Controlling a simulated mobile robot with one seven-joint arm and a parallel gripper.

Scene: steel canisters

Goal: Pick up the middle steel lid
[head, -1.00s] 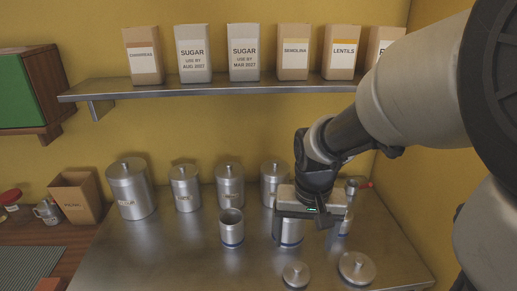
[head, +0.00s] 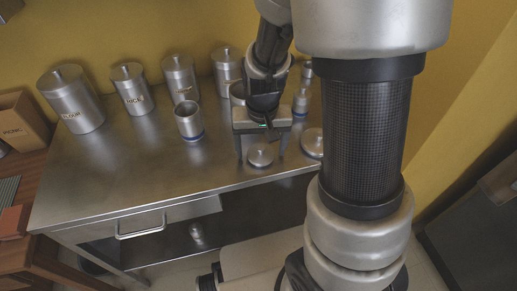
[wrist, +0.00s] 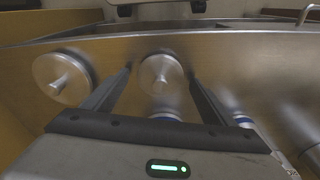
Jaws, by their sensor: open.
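Two loose steel lids with knobs lie on the steel counter. The smaller lid (head: 260,156) is near the front edge and also shows in the wrist view (wrist: 160,74). The larger lid (head: 313,143) is to its right, partly hidden by my arm in the head view; it is clear at the left of the wrist view (wrist: 62,78). My gripper (head: 262,146) is open, pointing down by the smaller lid. In the wrist view this lid appears between the fingertips. I cannot tell how far above the counter they are, and no contact shows.
An open blue-banded canister (head: 188,121) stands left of my gripper. Another small canister (head: 301,101) is behind it to the right. Lidded canisters, including one marked rice (head: 132,90), line the back wall. A drawer (head: 140,224) sits below the counter, whose front left is clear.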

